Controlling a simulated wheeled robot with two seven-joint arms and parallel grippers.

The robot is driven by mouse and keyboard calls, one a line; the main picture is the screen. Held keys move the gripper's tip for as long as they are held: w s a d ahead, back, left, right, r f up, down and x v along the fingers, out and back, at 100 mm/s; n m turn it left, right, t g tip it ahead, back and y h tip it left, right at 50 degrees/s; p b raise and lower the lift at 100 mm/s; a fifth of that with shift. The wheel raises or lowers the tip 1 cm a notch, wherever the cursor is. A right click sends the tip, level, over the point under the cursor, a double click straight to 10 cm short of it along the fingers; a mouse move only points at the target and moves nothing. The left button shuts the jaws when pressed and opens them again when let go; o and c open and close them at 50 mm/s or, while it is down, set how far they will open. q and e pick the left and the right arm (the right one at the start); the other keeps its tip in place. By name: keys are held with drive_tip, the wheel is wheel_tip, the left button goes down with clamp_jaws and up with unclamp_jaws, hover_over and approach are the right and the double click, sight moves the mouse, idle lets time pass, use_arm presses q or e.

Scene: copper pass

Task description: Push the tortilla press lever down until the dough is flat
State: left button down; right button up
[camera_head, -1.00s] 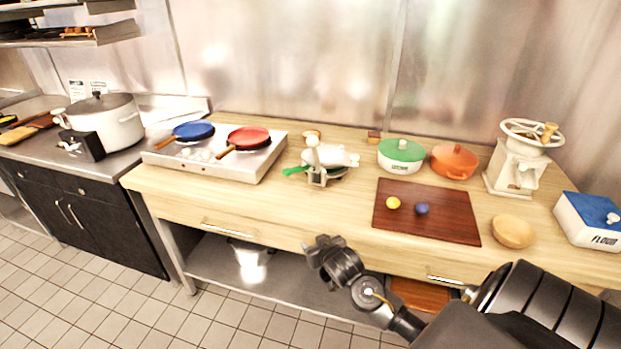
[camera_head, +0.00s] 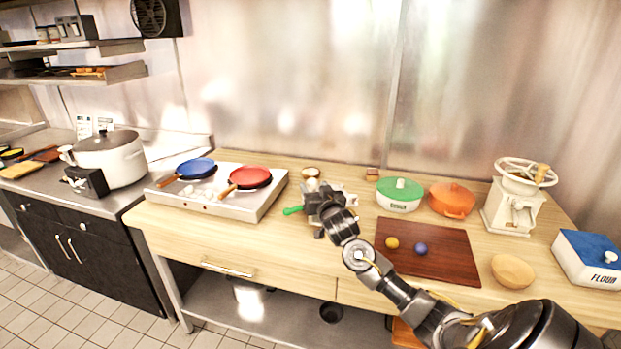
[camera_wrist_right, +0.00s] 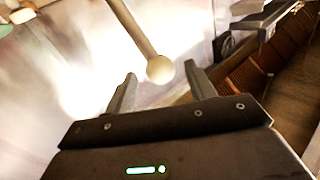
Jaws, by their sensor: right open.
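The tortilla press (camera_head: 346,196) stands on the wooden counter, mostly hidden behind my right gripper (camera_head: 314,194). In the right wrist view, a pale rod ending in a cream ball knob (camera_wrist_right: 160,69), apparently the press lever, comes down from the top. The knob lies between the open fingertips of my right gripper (camera_wrist_right: 160,80); I cannot tell whether they touch it. The dough is not visible. My left gripper is out of view.
A dark red board (camera_head: 448,262) with a yellow ball (camera_head: 392,243) and a blue ball (camera_head: 421,249) lies right of the press. A stove (camera_head: 232,201) with two pans is at left. Green (camera_head: 400,204) and orange pots (camera_head: 452,208) stand behind the board.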

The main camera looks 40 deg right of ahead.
drive_tip(key=shift+p+x, duration=0.5)
drive_tip(key=shift+x, duration=1.9)
clamp_jaws()
